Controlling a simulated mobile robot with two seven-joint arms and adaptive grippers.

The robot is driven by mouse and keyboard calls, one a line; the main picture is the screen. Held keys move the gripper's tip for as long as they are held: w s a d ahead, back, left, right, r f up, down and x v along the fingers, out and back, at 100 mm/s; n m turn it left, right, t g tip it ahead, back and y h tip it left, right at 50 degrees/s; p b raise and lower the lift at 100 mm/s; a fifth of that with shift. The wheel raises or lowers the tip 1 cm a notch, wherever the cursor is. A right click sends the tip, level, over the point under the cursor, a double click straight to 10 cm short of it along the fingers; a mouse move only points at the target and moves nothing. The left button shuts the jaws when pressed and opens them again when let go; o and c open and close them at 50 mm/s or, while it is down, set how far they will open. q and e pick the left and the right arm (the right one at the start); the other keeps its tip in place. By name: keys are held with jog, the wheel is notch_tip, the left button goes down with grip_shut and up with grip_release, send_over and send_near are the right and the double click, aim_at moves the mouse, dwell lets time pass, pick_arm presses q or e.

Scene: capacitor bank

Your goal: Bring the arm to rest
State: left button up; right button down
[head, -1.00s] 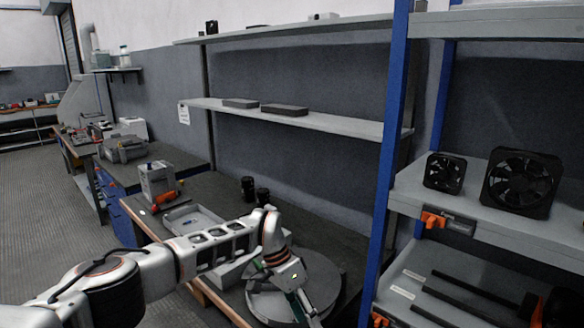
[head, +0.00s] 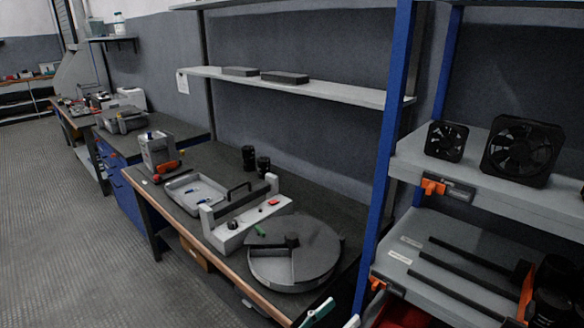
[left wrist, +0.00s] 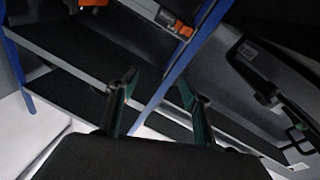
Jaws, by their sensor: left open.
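My left gripper (head: 334,315) shows only by its green and pale fingertips at the bottom edge of the head view, in front of the round bench unit. In the left wrist view its two green fingers (left wrist: 157,100) stand apart with nothing between them; the gripper is open and empty. The rest of the left arm is outside the head view. My right gripper is in neither view.
The workbench (head: 200,158) holds a round grey turntable-like unit (head: 310,262), a white fixture with a black handle (head: 225,238), a grey tray (head: 180,186) and dark cylinders (head: 249,157). A blue-post rack (head: 391,130) with black fans (head: 520,150) stands right.

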pick_arm(q)
jog(key=s+a+f+n+t+y, duration=0.25)
jog(key=a+f+y, duration=0.65)
jog(key=a, duration=0.5)
jog(key=s+a+f+g+y, duration=0.2)
jog(key=s+a+f, duration=0.3)
jog(key=s+a, duration=0.2)
jog(key=s+a+f+g+y, duration=0.2)
jog(key=s+a+f, duration=0.4)
jog(key=a, duration=0.3)
jog(key=shift+s+a, duration=0.15)
jog(key=shift+s, duration=0.25)
